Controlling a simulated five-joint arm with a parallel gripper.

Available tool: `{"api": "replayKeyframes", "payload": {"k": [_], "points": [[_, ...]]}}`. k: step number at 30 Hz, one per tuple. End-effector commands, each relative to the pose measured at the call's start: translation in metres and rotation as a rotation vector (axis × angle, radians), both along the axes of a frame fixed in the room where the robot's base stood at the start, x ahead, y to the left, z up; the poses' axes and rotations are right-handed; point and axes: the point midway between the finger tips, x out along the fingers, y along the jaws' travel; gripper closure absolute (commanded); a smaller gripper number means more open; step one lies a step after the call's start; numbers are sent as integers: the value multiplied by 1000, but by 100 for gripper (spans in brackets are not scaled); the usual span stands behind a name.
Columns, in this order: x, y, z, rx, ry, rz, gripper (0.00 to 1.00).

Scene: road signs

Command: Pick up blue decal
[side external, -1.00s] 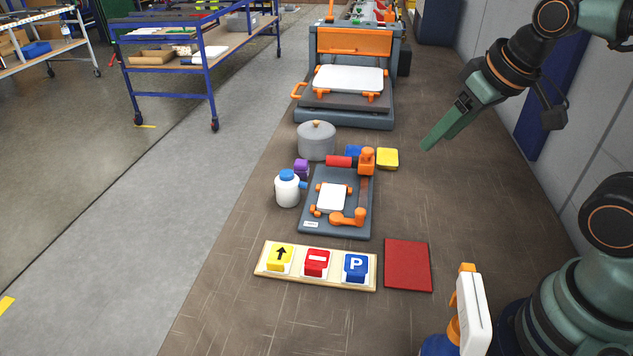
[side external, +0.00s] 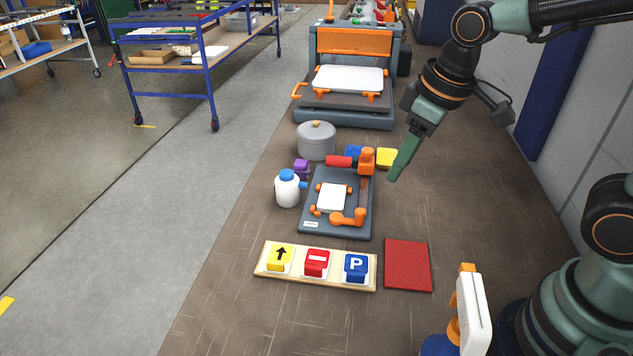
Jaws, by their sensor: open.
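A blue square piece (side external: 353,151) lies behind the small press, partly hidden by its red-handled lever. Another blue piece, a sign with a white P (side external: 356,266), sits at the right end of the wooden tray (side external: 272,276). I cannot tell from the picture which one is the decal. My gripper (side external: 392,178) is open and empty, pointing down above the floor, right of the small press and near the yellow piece (side external: 386,157). Its fingers overlap in this view, so the gap between them is hidden.
The small grey press (side external: 309,208) with orange clamps stands mid-floor, a white bottle (side external: 287,189) and purple piece (side external: 301,167) to its left. A grey pot (side external: 316,141) and large orange press (side external: 352,75) stand behind. A red plate (side external: 408,265) lies beside the tray.

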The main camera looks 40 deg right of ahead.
Motion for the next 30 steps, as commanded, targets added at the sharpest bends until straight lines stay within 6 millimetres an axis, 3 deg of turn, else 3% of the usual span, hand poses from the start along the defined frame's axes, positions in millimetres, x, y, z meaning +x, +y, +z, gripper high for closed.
{"api": "replayKeyframes", "payload": {"k": [6, 12, 17, 25, 30], "points": [[2, 54, -43, -69, 159, 275, 54], [-2, 81, -68, -108, 235, 418, 54], [-4, 87, -80, -116, 253, 450, 54], [-5, 86, -124, -117, 255, 448, 54], [-5, 86, -140, -115, 253, 447, 54]]}}
